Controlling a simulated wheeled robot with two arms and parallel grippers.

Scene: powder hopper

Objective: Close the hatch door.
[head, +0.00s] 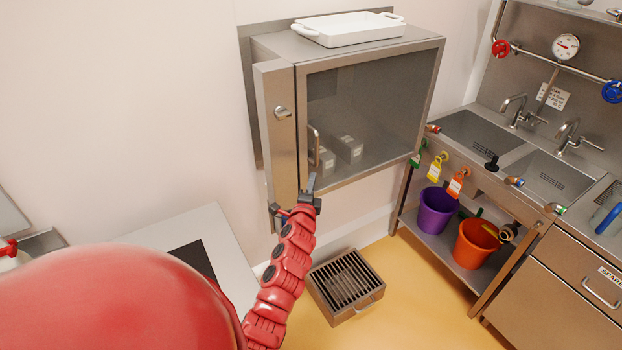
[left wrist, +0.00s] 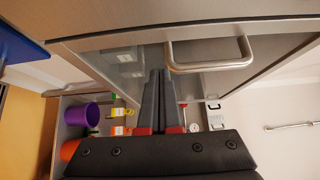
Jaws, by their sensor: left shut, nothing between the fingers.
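The steel hatch (head: 372,112) hangs on the wall, with a dark glass front in a steel frame and small pale boxes visible behind the glass. A vertical bar handle (head: 313,147) is on the left of the glass; in the left wrist view the handle (left wrist: 209,67) is near the top middle. I cannot tell how far the door stands open. My left gripper (head: 311,182) is shut and empty, just below the handle. Its fingers (left wrist: 160,90) point towards the glass. My right gripper is not in view.
A white tray (head: 348,29) sits on top of the hatch. A grated box (head: 345,285) is on the floor below. A sink bench with a purple bucket (head: 437,210) and an orange bucket (head: 476,245) stands to the right. A pale counter (head: 215,232) is at lower left.

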